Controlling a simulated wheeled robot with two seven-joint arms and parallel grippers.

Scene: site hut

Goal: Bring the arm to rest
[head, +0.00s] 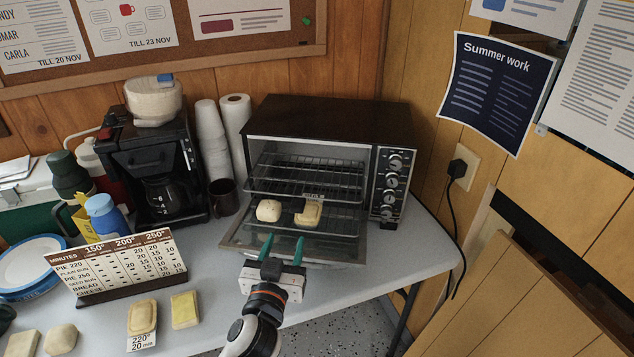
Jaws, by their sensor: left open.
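My left gripper (282,248) is open, with its two green fingertips apart and nothing between them. It is just in front of the toaster oven (319,116), over its lowered glass door (300,243). A pale round bun (269,210) and a tan, notched piece of food (308,214) rest at the front of the oven's lower rack, beyond the fingertips. A small label shows behind the tan piece, too small to read. My right gripper is not in view.
A time chart board (118,266) stands at left on the table (215,290). Several food pieces lie before it, one on a card (142,341) marked 220 and 20. A coffee maker (158,170), cups (209,125) and a paper roll (236,125) stand left of the oven.

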